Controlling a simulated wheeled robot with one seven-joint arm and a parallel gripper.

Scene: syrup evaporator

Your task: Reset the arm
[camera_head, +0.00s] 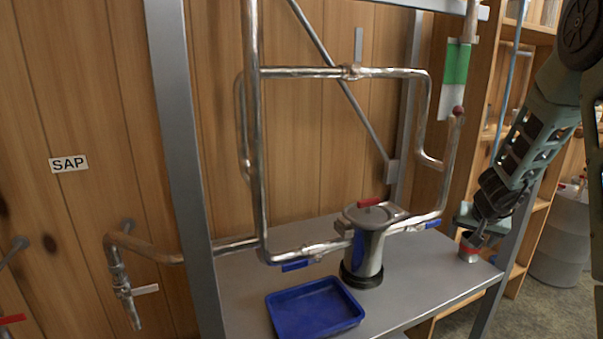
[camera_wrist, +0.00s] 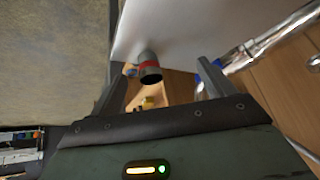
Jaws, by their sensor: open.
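My gripper (camera_head: 478,238) hangs from my arm at the right of the head view, near the right end of the grey shelf (camera_head: 425,270). In the wrist view its two fingers (camera_wrist: 160,82) are spread apart with no object clasped. A small metal can with a red band (camera_head: 469,252) stands on the shelf just below the fingertips. It also shows between and beyond the fingers in the wrist view (camera_wrist: 149,68). Whether the fingers touch it is unclear.
A metal pot with a red-handled lid (camera_head: 369,250) stands mid-shelf under steel pipes (camera_head: 310,72). A blue tray (camera_head: 312,308) lies in front. A grey frame post (camera_head: 180,150) rises at the left. A wooden rack (camera_head: 515,275) and grey barrel (camera_head: 561,240) are at the right.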

